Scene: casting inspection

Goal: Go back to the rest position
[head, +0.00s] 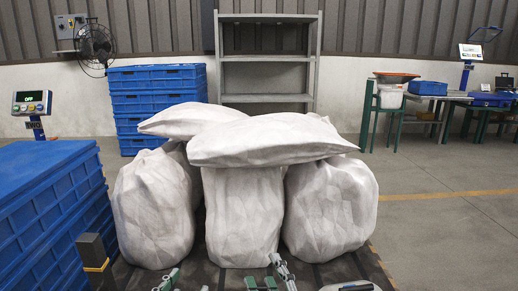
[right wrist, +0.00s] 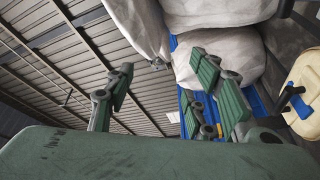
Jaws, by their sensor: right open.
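My right gripper (head: 222,281) shows at the bottom edge of the head view, in front of the stack of white sacks. Only its green-padded finger parts show there; the rest is cut off by the frame. In the right wrist view the right gripper (right wrist: 165,92) has its fingers spread wide apart, with nothing between them. Its green palm fills the bottom of that view. I do not make out my left gripper in the head view.
White sacks (head: 244,215) stand close ahead, with others lying on top (head: 265,140). Blue crates (head: 45,215) are at the left and more (head: 158,95) behind. An empty grey shelf (head: 267,98) stands at the back. The floor (head: 440,235) at the right is clear.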

